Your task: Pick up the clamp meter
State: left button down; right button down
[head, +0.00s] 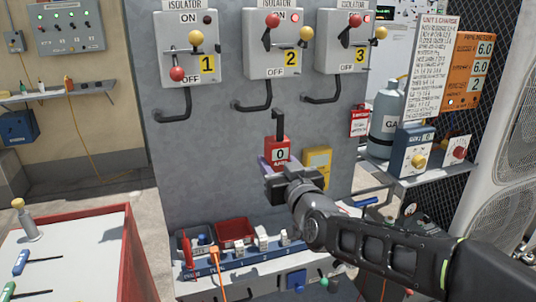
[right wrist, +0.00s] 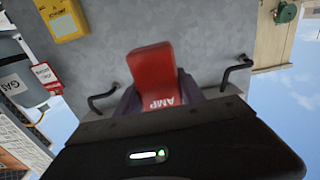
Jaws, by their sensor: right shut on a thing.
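In the right wrist view the red meter (right wrist: 152,72) shows upside-down "AMP" lettering between the fingers. It appears above the shelf (head: 252,262), with no support visible under it. My left gripper is not in view.
Isolators 1 (head: 187,48), 2 (head: 273,45) and 3 (head: 343,42) with protruding handles are on the panel above. A yellow box (head: 317,160) is right of the meter. A red tray (head: 235,230) and a row of small plugs lie below. A gas cylinder (head: 385,120) stands right.

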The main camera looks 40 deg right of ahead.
jog(key=shift+s+a, duration=0.2)
jog(key=shift+s, duration=0.35)
dwell(1.5)
